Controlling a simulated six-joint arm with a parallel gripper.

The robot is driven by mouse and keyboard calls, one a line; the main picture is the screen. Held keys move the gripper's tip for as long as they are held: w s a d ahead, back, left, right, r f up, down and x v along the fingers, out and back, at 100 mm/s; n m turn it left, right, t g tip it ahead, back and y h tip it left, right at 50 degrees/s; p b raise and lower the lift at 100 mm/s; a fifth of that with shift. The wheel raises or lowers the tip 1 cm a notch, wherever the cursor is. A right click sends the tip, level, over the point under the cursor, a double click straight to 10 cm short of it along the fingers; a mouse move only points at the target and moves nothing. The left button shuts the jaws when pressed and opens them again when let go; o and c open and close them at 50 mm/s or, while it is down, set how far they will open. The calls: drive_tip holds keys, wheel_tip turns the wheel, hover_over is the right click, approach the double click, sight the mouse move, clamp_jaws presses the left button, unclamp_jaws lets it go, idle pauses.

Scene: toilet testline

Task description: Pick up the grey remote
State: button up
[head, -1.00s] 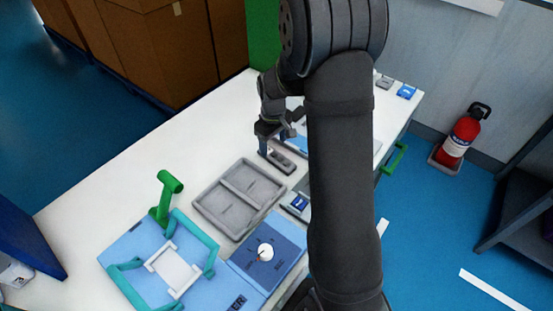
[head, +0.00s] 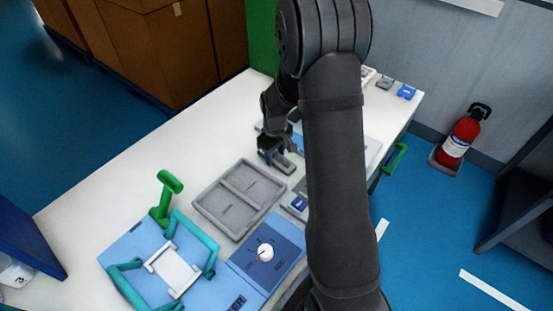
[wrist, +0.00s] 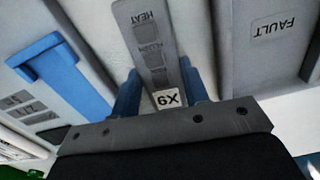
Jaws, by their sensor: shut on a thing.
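The grey remote (wrist: 150,45) lies between my gripper's two blue fingers in the wrist view, with a white "6X" label at its near end and button labels such as "HEAT" along it. In the head view the remote (head: 287,164) shows partly under my gripper (head: 272,155), on the white table just behind the grey divided tray. My gripper (wrist: 162,92) is shut on the remote, one finger on each long side. In the head view the fingers are small and partly hidden by my wrist. I cannot tell whether the remote is clear of the table.
The grey divided tray (head: 240,161) sits in front of the gripper. A blue panel with a white knob (head: 265,251) and a green post (head: 168,190) stand nearer.

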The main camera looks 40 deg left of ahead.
sight(278, 157)
drive_tip(key=shift+r, duration=0.5)
drive_tip(key=r, duration=0.3)
drive_tip(key=shift+w+d+r, duration=0.2)
drive_tip(key=shift+d+r, duration=0.15)
drive_tip(key=shift+d, duration=0.05)
drive_tip(key=w+d+r, duration=0.3)
drive_tip(key=d+r, duration=0.3)
drive_tip(key=d, duration=0.3)
drive_tip(key=w+r+n, duration=0.1)
drive_tip(key=w+r, duration=0.1)
drive_tip(key=w, duration=0.7)
drive_tip(key=a+f, duration=0.2)
drive_tip(key=a, duration=0.1)
drive_tip(key=s+a+f, duration=0.1)
drive_tip(key=a+f, duration=0.1)
drive_tip(key=a, duration=0.2)
drive_tip(key=s+a+f, duration=0.1)
drive_tip(key=a+f, duration=0.1)
drive_tip(key=a, duration=0.1)
drive_tip(key=shift+a, duration=0.4)
drive_tip(key=shift+a+f, duration=0.15)
drive_tip(key=shift+f, duration=1.95)
